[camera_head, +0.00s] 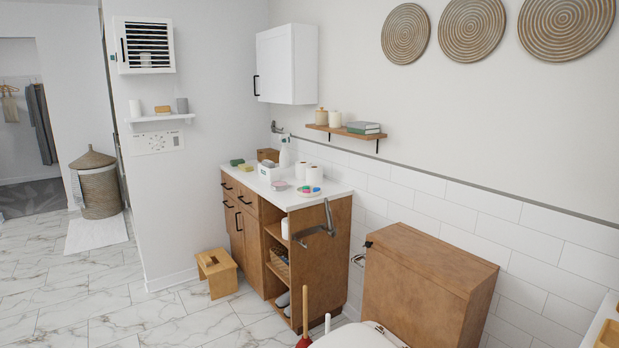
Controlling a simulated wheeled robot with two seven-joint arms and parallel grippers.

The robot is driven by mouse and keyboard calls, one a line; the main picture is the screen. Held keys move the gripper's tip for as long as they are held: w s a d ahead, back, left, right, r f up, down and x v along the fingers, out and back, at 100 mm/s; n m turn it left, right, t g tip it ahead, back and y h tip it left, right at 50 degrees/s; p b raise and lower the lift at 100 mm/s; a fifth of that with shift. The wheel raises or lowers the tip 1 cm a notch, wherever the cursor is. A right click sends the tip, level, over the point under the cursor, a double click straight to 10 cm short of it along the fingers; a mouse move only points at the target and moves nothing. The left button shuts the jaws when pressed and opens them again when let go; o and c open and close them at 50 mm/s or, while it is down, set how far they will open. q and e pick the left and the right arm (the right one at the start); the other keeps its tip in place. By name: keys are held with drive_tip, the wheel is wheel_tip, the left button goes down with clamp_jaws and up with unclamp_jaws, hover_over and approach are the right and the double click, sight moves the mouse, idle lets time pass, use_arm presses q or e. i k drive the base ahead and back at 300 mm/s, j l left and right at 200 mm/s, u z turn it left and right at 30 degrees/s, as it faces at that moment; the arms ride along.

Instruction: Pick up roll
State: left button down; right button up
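Two white rolls stand upright close together on the white countertop of the wooden cabinet, a front roll (314,176) and a back roll (300,170) to its left. Another white object, perhaps a roll (284,229), shows partly in the cabinet's open upper compartment. I cannot tell which roll the task means. Neither of my grippers shows in the head view.
The wooden cabinet (328,265) has a metal bar on its side. A spray bottle (284,154), tissue box and small items share its top. The toilet (350,338) and a brown wooden box (425,285) are at front right. A stool (217,272) stands left; the marble floor is mostly clear there.

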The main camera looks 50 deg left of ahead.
sight(315, 173)
drive_tip(key=u, duration=1.6)
drive_tip(key=i+j+u, duration=0.5)
drive_tip(key=i, duration=0.2)
drive_tip(key=i+u, duration=0.25)
drive_tip(key=i+j, duration=0.15)
drive_tip(key=i, duration=0.5)
drive_tip(key=i+j+u, duration=0.1)
drive_tip(key=i, duration=0.5)
drive_tip(key=i+j, duration=0.2)
drive_tip(key=i, duration=0.45)
